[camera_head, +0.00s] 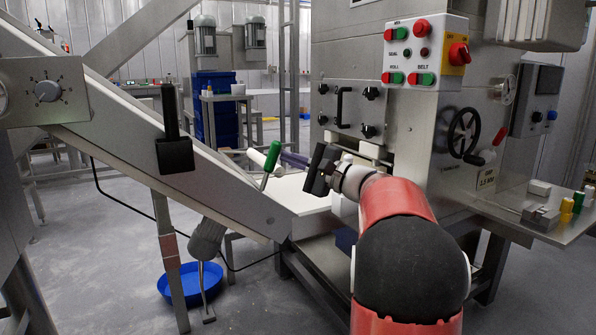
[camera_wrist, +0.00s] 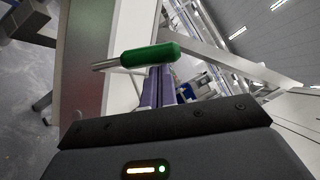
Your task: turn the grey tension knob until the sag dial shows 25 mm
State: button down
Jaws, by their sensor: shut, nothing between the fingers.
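A grey knob (camera_head: 47,91) with tick marks around it sits on a metal panel at the far left of the head view. A pale round face (camera_head: 2,97), cut off by the left edge, may be a dial; its reading cannot be made out. My gripper (camera_head: 284,156) is near the middle of the head view, well right of the knob. Its purple fingers are shut and empty, also seen in the wrist view (camera_wrist: 157,82). Their tips are close to a green-handled lever (camera_head: 272,155), which crosses in front of them in the wrist view (camera_wrist: 150,54); contact cannot be told.
A sloping metal conveyor frame (camera_head: 220,165) runs between my gripper and the knob, with a black box and upright (camera_head: 175,154) on it. A machine with a button panel (camera_head: 425,52) and handwheel (camera_head: 463,132) stands right. A blue basin (camera_head: 190,284) is on the floor.

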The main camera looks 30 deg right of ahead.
aim_at(276, 153)
jog(key=shift+a+r+n+g+b, duration=0.2)
jog(key=shift+a+r+n+g, duration=0.25)
jog(key=shift+a+n, duration=0.25)
jog(key=shift+a+r+n+g+b, duration=0.15)
jog(key=shift+a+r+n+g, duration=0.2)
jog(key=shift+a+n+g, duration=0.35)
jog(key=shift+d, duration=0.1)
